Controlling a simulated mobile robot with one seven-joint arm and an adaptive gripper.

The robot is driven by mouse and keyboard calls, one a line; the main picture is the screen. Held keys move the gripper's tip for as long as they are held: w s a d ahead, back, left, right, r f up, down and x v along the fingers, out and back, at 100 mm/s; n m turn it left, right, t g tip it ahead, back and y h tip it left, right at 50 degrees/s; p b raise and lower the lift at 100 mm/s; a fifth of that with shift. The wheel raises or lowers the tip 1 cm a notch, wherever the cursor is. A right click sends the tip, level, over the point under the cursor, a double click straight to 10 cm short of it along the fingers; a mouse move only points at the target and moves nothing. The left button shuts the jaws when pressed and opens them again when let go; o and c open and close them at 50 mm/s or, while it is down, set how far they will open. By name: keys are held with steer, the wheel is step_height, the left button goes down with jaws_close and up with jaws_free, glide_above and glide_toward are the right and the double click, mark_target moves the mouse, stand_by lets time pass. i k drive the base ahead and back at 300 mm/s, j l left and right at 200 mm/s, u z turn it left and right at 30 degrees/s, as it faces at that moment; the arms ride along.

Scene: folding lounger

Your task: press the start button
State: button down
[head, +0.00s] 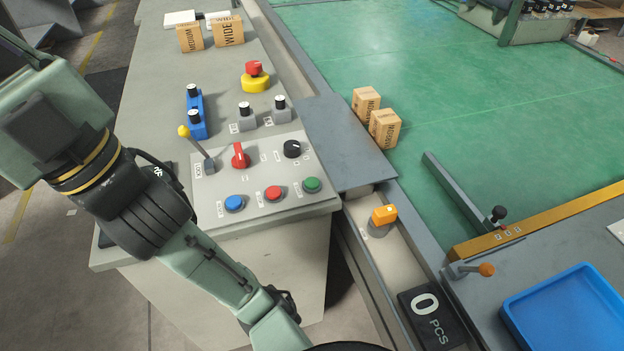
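A control panel (215,213) lies on the near end of the grey console. Along its front edge are a blue button (235,203), a red button (273,193) and a green button (311,185). Their small labels are too small to read, so I cannot tell from them which is start. All three buttons are uncovered, with nothing touching them. My arm reaches from the bottom edge up to the left edge, left of the panel. My gripper is not visible.
The panel also has a yellow-knobbed lever (184,131), a red switch (239,158) and a black knob (292,149). Behind it stand a red-topped yellow emergency stop (255,78) and blue and grey knob blocks. An orange switch (384,215) sits right of the panel.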

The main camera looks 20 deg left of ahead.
mark_target(312, 182)
steer(key=k+j+z, duration=0.35)
steer(key=j, duration=0.25)
steer(key=k+j+z, duration=0.35)
steer(key=j, duration=0.2)
steer(key=k+j+z, duration=0.35)
steer(key=i+j, duration=0.15)
steer(key=j, duration=0.25)
steer(key=i+j, duration=0.2)
steer(key=j, duration=0.2)
steer(key=i+j, duration=0.15)
steer(key=j, duration=0.25)
